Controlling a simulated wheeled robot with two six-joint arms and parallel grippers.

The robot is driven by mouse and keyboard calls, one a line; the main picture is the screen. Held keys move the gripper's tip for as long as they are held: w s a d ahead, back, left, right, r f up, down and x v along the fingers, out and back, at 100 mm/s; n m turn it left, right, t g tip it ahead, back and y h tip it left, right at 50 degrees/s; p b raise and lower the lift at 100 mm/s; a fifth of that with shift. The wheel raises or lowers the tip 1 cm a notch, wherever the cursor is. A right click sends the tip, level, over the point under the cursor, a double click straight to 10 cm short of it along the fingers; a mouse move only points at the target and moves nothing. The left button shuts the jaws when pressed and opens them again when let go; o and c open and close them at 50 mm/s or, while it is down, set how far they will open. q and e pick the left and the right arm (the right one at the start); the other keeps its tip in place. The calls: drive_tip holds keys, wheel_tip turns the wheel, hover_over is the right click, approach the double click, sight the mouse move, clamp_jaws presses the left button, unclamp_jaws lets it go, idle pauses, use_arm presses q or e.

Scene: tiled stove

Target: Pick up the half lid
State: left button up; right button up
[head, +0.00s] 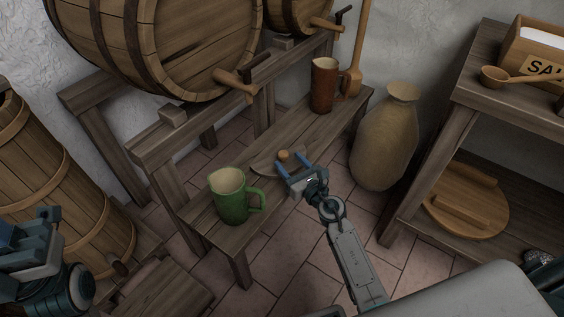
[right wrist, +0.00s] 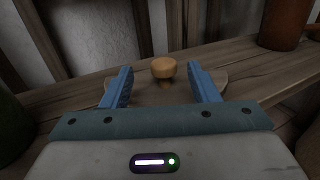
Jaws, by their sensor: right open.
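The half lid (head: 263,166) is a flat wooden piece with a round light knob (head: 284,155), lying on the low bench between a green jug and a brown jug. In the right wrist view, the half lid (right wrist: 213,79) lies partly behind the fingers, and its knob (right wrist: 163,70) stands between them. My right gripper (head: 289,163) is open, its blue fingers on either side of the knob with gaps visible. My left gripper (head: 28,243) is at the lower left edge, away from the bench; its jaw state is unclear.
On the bench (head: 300,132), the green jug (head: 231,200) stands near and the brown jug (head: 323,88) far. Barrels (head: 160,40) rest on a rack behind. A clay vase (head: 386,140) stands to the right, beside a shelf holding a round wooden lid (head: 480,205).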

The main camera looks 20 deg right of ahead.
sight(286, 157)
drive_tip(key=b+x, duration=0.1)
drive_tip(key=x, duration=0.3)
drive_tip(key=shift+w+d+f, duration=0.1)
drive_tip(key=shift+w+f, duration=0.1)
drive_tip(key=shift+w, duration=0.45)
drive_tip(key=shift+r, duration=0.1)
drive_tip(key=c, duration=1.1)
